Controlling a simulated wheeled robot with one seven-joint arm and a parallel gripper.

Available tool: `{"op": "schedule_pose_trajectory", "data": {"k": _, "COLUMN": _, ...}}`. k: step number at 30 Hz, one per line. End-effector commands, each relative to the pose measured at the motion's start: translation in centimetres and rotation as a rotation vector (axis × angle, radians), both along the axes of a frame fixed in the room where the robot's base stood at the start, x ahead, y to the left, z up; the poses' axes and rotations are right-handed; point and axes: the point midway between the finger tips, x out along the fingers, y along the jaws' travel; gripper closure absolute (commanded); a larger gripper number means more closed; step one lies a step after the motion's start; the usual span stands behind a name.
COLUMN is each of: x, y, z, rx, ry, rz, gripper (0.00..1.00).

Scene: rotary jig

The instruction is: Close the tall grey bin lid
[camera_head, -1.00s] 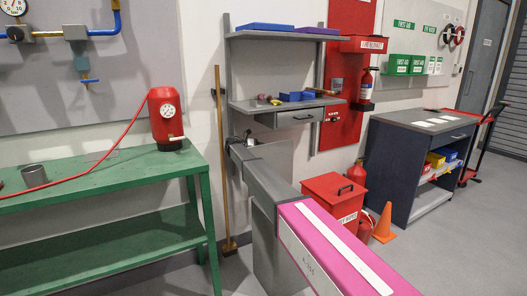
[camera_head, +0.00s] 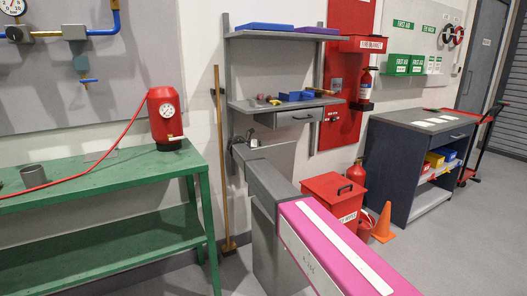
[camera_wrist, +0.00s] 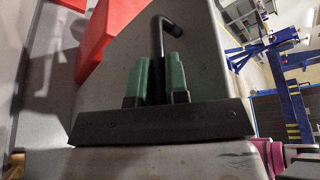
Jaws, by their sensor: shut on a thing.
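The tall grey bin's lid shows in the head view as a grey panel (camera_head: 284,158), partly behind my forearm. It also fills the middle of the wrist view as a broad grey surface (camera_wrist: 205,70), with a black bent rod handle (camera_wrist: 158,32). My gripper (camera_wrist: 157,72) has green fingers on either side of this handle, shut on it. In the head view my gripper (camera_head: 250,141) is small and partly hidden at the far end of my arm. The bin's body is largely hidden by my arm, and I cannot tell the lid's exact angle.
A red bin (camera_head: 335,196) and an orange cone (camera_head: 384,222) stand right of my arm. A green bench (camera_head: 100,185) stands left, with a wooden pole (camera_head: 221,165) beside it. A grey shelf with a drawer (camera_head: 295,118) is behind the gripper. Open floor lies at right.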

Motion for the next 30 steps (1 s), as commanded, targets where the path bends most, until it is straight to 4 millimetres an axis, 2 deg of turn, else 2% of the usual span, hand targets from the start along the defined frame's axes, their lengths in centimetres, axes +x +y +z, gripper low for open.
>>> {"op": "schedule_pose_trajectory", "data": {"k": 1, "x": -1.4, "y": -0.8, "z": 0.2, "rx": 0.019, "ry": -0.028, "rz": -0.001, "gripper": 1.00}}
{"op": "schedule_pose_trajectory", "data": {"k": 8, "x": -5.7, "y": -3.6, "z": 0.0, "rx": 0.132, "ry": -0.193, "rz": -0.001, "gripper": 1.00}}
{"op": "schedule_pose_trajectory", "data": {"k": 14, "x": -9.5, "y": -6.2, "z": -1.1, "rx": 0.238, "ry": -0.351, "rz": -0.001, "gripper": 1.00}}
{"op": "schedule_pose_trajectory", "data": {"k": 23, "x": -14.6, "y": -9.6, "z": -4.3, "rx": 0.397, "ry": -0.586, "rz": -0.001, "gripper": 1.00}}
{"op": "schedule_pose_trajectory", "data": {"k": 30, "x": -17.9, "y": -11.9, "z": -8.0, "rx": 0.524, "ry": -0.773, "rz": -0.001, "gripper": 1.00}}
